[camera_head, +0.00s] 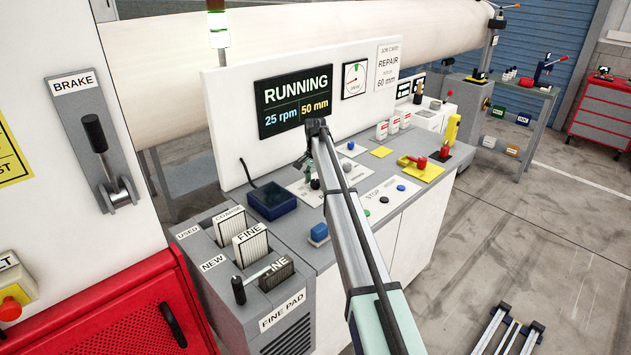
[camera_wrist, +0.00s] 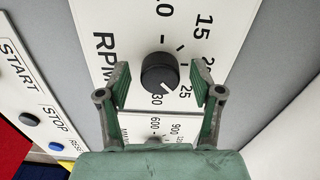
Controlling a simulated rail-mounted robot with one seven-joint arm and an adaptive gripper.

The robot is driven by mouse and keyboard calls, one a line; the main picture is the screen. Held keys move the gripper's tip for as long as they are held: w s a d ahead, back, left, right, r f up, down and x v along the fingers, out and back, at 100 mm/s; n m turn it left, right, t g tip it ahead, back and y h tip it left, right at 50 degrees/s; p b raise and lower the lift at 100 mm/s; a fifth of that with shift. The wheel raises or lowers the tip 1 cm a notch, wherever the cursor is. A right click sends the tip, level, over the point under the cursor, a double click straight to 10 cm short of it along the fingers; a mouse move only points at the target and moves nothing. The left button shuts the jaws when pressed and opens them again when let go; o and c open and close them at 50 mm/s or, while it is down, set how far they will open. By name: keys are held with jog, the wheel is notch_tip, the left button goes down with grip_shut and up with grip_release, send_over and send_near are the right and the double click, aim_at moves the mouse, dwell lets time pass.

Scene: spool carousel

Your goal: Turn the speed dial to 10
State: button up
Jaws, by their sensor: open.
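The speed dial (camera_wrist: 159,72) is a black round knob on a white panel marked RPM, seen in the wrist view. Its white mark points to the lower right, toward the 25 side of the printed scale. A partly cut-off number that looks like 10 is above it, with 15 at the upper right and 30 below. My gripper (camera_wrist: 160,80) is open, with one green finger on each side of the dial and gaps visible between. The display (camera_head: 294,103) reads RUNNING, 25 rpm, 50 mm.
A second scale marked 600 and 900 is just below, partly hidden by my gripper. A blue tray (camera_head: 271,203) and a yellow-and-red device (camera_head: 421,166) stand on the console.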

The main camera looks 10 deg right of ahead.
jog(key=c, duration=1.2)
jog(key=shift+o, duration=0.3)
